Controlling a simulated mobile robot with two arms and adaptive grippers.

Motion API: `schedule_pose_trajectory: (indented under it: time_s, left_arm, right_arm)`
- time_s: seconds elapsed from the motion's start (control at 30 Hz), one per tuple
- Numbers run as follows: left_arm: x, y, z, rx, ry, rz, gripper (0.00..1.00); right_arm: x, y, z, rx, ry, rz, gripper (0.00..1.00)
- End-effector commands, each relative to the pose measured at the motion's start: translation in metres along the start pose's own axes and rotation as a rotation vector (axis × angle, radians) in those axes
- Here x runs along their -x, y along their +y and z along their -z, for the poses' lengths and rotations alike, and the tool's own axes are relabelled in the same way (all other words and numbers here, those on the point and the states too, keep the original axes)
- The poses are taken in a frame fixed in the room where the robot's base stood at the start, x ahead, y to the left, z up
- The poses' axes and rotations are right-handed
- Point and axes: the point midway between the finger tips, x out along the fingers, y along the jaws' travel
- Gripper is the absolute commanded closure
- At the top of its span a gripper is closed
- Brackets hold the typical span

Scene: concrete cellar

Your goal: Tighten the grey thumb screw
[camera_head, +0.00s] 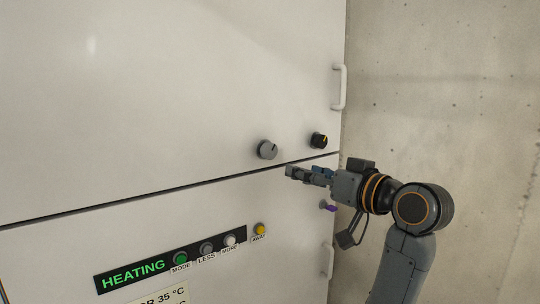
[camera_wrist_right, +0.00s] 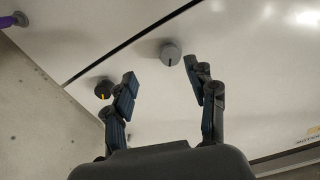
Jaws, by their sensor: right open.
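The grey thumb screw (camera_head: 268,149) is a round knob with a dark mark, on the white cabinet's upper panel, just above the dark seam. It also shows in the right wrist view (camera_wrist_right: 170,53), beyond and between my fingertips. My right gripper (camera_head: 291,173) is open and empty, below and slightly right of the grey screw in the head view. In the right wrist view its two fingers (camera_wrist_right: 160,72) are spread apart, and neither visibly touches the screw. My left gripper is out of view.
A black knob with a yellow mark (camera_head: 319,140) sits right of the grey screw. A purple-and-grey part (camera_head: 328,206) is below my gripper. A HEATING strip (camera_head: 134,273) with several buttons is lower left. Handles (camera_head: 339,87) line the cabinet's right edge, beside a concrete wall (camera_head: 440,90).

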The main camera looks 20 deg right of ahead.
Motion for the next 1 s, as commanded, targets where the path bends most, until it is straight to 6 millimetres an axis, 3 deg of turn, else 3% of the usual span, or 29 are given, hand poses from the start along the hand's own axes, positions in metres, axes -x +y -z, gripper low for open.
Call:
schedule_pose_trajectory:
  time_s: [0.1,0.2,0.7,1.0]
  left_arm:
    - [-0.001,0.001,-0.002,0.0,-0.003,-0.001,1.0]
    - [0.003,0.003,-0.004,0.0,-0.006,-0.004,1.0]
    - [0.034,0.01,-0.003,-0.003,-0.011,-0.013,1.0]
    - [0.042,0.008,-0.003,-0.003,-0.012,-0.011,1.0]
  right_arm:
    - [0.017,-0.011,0.017,0.025,0.037,0.015,0.44]
    - [0.012,-0.012,0.02,0.027,0.039,0.018,0.44]
    - [-0.087,-0.015,0.024,0.024,0.034,0.018,0.44]
    - [-0.116,-0.014,0.023,0.028,0.037,0.016,0.44]
